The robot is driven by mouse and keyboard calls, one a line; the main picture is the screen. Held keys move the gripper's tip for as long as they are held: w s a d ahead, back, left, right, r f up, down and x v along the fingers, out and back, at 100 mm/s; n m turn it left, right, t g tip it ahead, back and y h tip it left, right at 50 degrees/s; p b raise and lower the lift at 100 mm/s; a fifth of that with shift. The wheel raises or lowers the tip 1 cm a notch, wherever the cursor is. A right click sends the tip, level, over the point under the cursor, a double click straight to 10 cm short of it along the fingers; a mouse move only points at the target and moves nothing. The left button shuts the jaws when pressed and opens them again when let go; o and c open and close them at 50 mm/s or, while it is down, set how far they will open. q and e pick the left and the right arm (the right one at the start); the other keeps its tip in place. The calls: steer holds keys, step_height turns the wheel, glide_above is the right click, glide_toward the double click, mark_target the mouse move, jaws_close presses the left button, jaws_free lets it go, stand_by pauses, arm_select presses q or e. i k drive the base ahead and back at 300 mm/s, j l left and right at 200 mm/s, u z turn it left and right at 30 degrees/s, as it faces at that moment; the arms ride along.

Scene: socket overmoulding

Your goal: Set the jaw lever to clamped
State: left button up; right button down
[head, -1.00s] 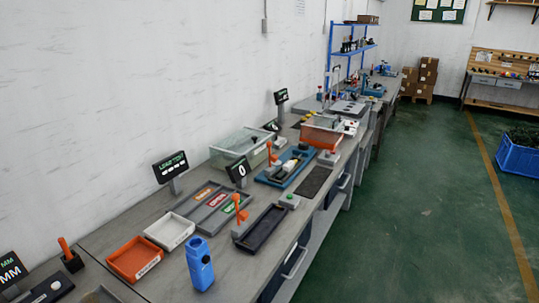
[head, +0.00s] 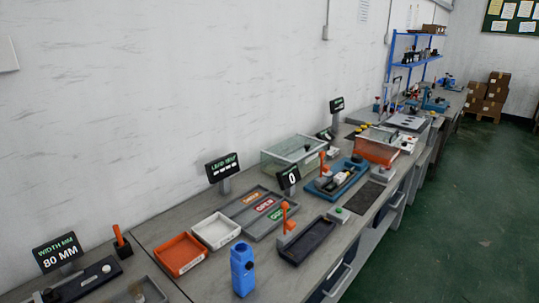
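Three orange levers stand on the long grey bench, and I cannot tell from the view which is the jaw lever. One orange lever (head: 322,162) is upright beside a blue fixture (head: 337,181) that holds pale and dark parts. A second orange lever (head: 286,217) is upright at the back left of a dark tray (head: 307,241). Neither of my grippers is in view.
An orange bin (head: 180,256), a white bin (head: 216,230) and a blue device (head: 242,270) stand on the near bench. A clear-walled box (head: 293,154) and another orange bin (head: 377,152) are farther along. Green floor (head: 440,215) to the right is clear.

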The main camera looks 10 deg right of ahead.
mark_target(326, 168)
steer(key=i+l+u, duration=0.3)
steer(key=l, duration=0.35)
steer(key=i+l+u, duration=0.15)
steer(key=l, duration=0.25)
steer(key=i+l+u, duration=0.1)
steer(key=l, duration=0.25)
steer(key=i+l+u, duration=0.15)
steer(key=l, duration=0.25)
